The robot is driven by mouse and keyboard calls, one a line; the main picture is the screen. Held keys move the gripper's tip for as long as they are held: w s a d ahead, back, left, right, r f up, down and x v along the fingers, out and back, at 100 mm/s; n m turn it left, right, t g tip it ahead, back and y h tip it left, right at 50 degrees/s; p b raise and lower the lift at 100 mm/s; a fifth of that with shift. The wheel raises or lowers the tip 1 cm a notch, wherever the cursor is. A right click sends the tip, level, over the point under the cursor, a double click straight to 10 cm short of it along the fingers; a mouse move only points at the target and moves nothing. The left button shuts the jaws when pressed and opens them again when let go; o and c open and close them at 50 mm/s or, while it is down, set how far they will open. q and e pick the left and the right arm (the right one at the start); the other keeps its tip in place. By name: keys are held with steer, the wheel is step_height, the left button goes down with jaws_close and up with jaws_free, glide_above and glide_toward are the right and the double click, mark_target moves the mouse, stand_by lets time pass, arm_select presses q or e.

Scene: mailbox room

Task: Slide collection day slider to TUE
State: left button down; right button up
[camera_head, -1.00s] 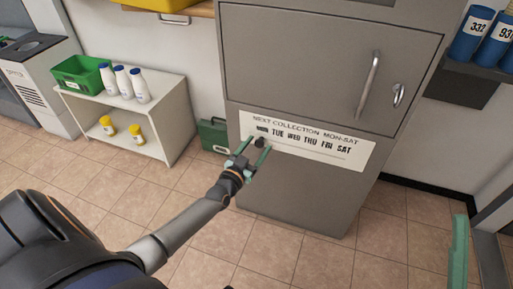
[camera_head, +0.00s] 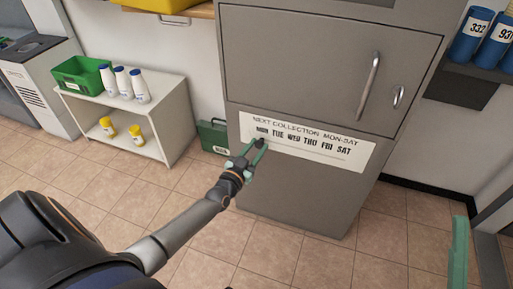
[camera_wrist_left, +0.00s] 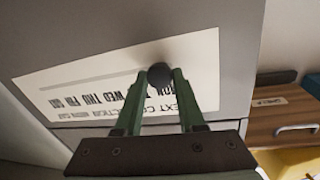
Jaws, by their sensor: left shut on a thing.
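The collection day slider is a small dark round knob (camera_head: 259,143) on the white day panel (camera_head: 320,153) of the grey cabinet. It sits just below the MON label, left of TUE. My left gripper (camera_head: 254,150) is shut on the knob. In the left wrist view the dark knob (camera_wrist_left: 159,75) shows between the fingertips of the left gripper (camera_wrist_left: 160,88), with the panel (camera_wrist_left: 85,92) upside down behind. At the right edge of the head view, a green finger of my right gripper (camera_head: 459,255) shows; its other finger is out of view.
The cabinet door (camera_head: 310,60) with its handle (camera_head: 367,88) is above the panel. A white shelf (camera_head: 175,118) with bottles and a green bin (camera_head: 82,73) stands at left. A green case (camera_head: 212,136) is on the floor beside the cabinet. Blue numbered cylinders (camera_head: 472,35) stand at upper right.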

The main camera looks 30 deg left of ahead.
mark_target(278, 142)
arm_select(q)
steer(key=shift+d, duration=0.1)
stand_by(0.7)
steer(key=d, duration=0.2)
steer(key=w+d+p, duration=0.1)
steer(key=d, duration=0.1)
steer(key=shift+d+p, duration=0.2)
steer(key=shift+p, duration=0.1)
steer(key=shift+w+d, duration=0.1)
steer(key=shift+d, duration=0.1)
steer(key=c, duration=0.5)
jaws_free()
